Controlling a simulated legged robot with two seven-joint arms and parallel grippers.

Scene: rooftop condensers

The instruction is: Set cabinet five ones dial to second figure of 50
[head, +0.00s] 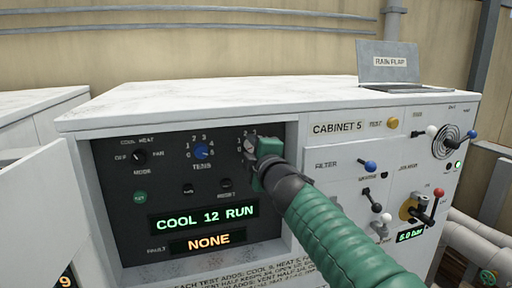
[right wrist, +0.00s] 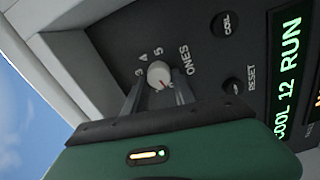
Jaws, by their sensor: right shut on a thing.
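Cabinet 5's dark control panel (head: 120,185) is recessed in the white housing. The ones dial (right wrist: 158,74) is a small pale knob with a red mark; figures 3, 4 and 5 show beside it in the right wrist view, and the other figures are hidden there. My right gripper (head: 256,151) is shut on this dial, one finger on each side. It covers most of the dial in the head view. The blue tens dial (head: 201,152) is to its left. The display (head: 204,217) reads COOL 12 RUN. My left gripper is not in view.
The fault display (head: 208,241) reads NONE. The mode knob (head: 138,156) is at the panel's left. An open white door (head: 40,215) stands at the left. Levers and a red handle (head: 438,197) stick out on the right face. The raised rain flap (head: 388,62) is on top.

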